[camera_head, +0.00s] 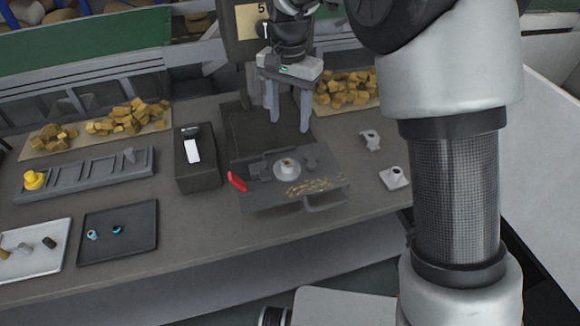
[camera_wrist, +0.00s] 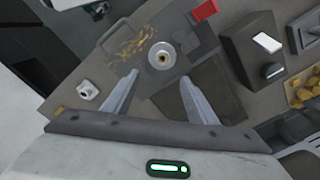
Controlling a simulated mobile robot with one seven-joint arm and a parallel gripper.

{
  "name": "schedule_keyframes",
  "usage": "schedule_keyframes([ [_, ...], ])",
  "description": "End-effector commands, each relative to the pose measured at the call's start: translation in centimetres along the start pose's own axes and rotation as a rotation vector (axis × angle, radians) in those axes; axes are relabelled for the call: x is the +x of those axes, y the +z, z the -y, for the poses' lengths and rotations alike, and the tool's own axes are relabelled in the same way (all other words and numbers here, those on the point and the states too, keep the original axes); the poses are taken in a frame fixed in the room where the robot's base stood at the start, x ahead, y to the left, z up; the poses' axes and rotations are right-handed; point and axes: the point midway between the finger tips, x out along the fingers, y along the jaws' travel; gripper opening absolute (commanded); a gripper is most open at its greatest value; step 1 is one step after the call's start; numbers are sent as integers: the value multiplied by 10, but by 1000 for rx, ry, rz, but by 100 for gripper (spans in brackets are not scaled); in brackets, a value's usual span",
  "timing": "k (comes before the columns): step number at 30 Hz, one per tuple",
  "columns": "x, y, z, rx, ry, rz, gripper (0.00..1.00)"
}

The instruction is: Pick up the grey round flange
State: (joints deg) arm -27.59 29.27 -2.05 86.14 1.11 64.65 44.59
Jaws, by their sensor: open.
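The grey round flange (camera_head: 287,174) sits on a dark grey plate fixture (camera_head: 265,199) on the workbench. It has a brass-coloured centre and shows in the wrist view (camera_wrist: 153,62) just beyond my fingertips. My gripper (camera_head: 289,122) is open and empty, its fingers pointing down above and behind the flange in the head view. In the wrist view my gripper (camera_wrist: 160,77) has its two fingers spread wide, with the flange roughly in line with the gap between them. No contact shows.
A red handle (camera_head: 237,181) and brass chips (camera_head: 315,186) are on the fixture. A dark box (camera_head: 197,171) stands to its left, two small grey parts (camera_head: 394,178) (camera_head: 370,140) lie to its right. A black tray (camera_head: 140,240) and a white tray (camera_head: 50,262) lie front left.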

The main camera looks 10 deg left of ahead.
Motion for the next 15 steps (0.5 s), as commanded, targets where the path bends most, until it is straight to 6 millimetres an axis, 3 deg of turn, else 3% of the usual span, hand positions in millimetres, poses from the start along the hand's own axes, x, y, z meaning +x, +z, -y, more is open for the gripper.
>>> schedule_keyframes([
  [9,70,0,0,0,3,2,52],
  [15,93,0,0,0,1,0,52],
])
